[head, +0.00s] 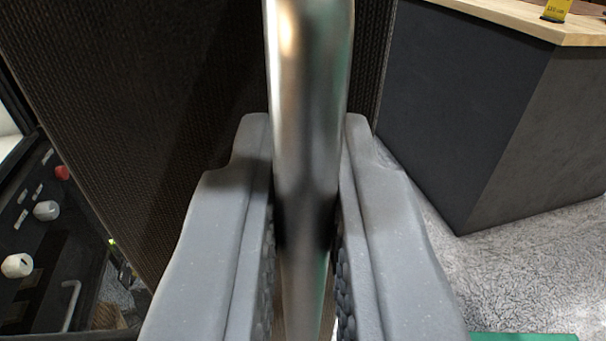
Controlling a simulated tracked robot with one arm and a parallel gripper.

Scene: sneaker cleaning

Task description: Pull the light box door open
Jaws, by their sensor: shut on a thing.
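A shiny metal bar handle (308,90) runs upright through the middle of the head view. My gripper (306,150) has its two grey fingers on either side of the handle, shut on it. Behind the handle is a dark brown, ribbed panel (170,110), which looks like the light box door. It stands at an angle, with its right edge just right of the handle. The handle's ends and mounts are out of view or hidden, and the panel's hinge side cannot be made out.
At left is a black control panel (40,215) with white knobs, a red knob (62,173) and a small bar. At right stands a dark grey counter (480,100) with a wooden top and a yellow item (556,10). Grey speckled floor (530,255) and a green patch (525,337) show at lower right.

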